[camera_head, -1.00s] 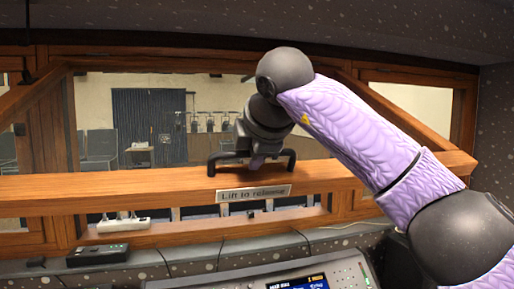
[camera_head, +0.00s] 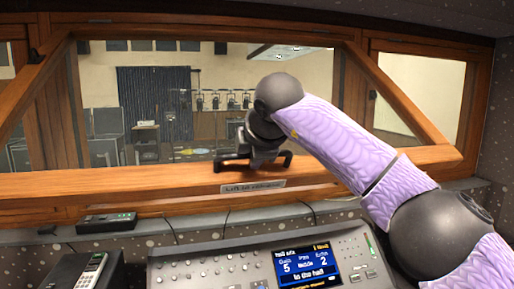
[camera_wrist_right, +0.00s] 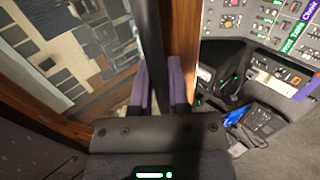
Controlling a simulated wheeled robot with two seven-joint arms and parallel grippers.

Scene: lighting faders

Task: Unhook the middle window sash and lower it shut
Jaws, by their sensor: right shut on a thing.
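The middle window sash has a thick wooden bottom rail (camera_head: 120,198) with a plate (camera_head: 253,186) on its front. The rail is down near the sill, and no opening shows beneath it. A black handle (camera_head: 231,164) sits on the rail. My right gripper (camera_wrist_right: 158,65) is shut on the handle, with its purple fingers on either side of the dark bar (camera_wrist_right: 152,30) in the wrist view. In the head view my right arm hides part of the handle and rail. The hook is not clearly visible. My left gripper is not in view.
A mixing console (camera_head: 215,267) with a lit screen (camera_head: 305,265) stands below the window. A small black box (camera_head: 107,222) lies on the sill at left, and a handset (camera_head: 92,270) is in front of it. Chairs and a curtain (camera_head: 154,95) show through the glass.

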